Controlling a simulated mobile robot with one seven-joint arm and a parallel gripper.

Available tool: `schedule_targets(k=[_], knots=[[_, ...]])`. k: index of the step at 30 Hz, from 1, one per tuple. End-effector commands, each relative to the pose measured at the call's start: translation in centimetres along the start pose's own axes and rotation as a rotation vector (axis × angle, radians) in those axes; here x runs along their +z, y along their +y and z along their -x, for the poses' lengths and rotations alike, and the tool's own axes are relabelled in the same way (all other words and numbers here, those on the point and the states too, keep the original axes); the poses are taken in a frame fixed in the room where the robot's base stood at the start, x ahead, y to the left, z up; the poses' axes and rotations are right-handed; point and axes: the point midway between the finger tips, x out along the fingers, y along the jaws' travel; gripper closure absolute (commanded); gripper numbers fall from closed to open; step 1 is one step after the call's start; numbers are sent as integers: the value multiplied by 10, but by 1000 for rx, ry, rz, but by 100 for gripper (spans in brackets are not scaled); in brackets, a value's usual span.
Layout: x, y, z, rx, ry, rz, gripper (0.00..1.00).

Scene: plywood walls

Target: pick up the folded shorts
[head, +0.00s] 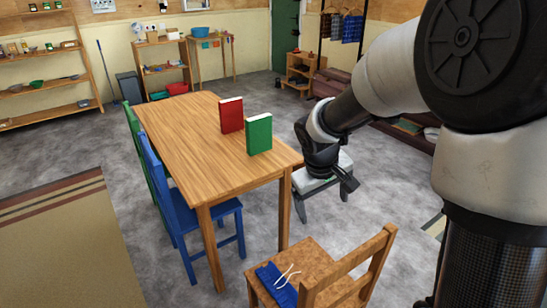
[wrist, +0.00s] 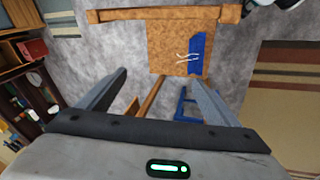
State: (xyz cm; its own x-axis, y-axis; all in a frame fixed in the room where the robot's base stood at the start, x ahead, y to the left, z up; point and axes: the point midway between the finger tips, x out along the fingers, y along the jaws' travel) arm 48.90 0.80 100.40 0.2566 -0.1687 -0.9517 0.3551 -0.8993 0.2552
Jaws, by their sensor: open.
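The folded shorts (head: 272,282) are blue with white drawstrings and lie flat on the seat of a wooden chair at the bottom of the head view. They also show in the wrist view (wrist: 197,52), near the right side of the seat. My gripper (head: 322,198) hangs beside the near right corner of the table, beyond the chair and higher than its seat. In the wrist view my gripper (wrist: 158,77) has its two fingers spread apart with nothing between them. The shorts are beyond the fingertips, apart from them.
The wooden chair (head: 377,252) has a backrest on its right side. A wooden table (head: 180,125) stands close by, with a red book (head: 231,115) and a green book (head: 259,134) upright on it. A blue chair (head: 172,205) stands at its left. Grey floor (head: 80,145) is open at the left.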

Motion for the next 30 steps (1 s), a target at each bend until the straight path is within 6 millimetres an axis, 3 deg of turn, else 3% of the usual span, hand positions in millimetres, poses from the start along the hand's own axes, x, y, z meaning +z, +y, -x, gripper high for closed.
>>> schedule_targets(k=[1,9,12,16,25,30], knots=[[-6,-13,-44,-25,-15,30,15],[-34,-75,-205,-159,-21,147,15],[-38,-100,-253,-211,-14,169,15],[-39,-124,-295,-261,-6,182,15],[-38,-147,-338,-296,2,190,15],[-36,-158,-374,-296,2,190,15]])
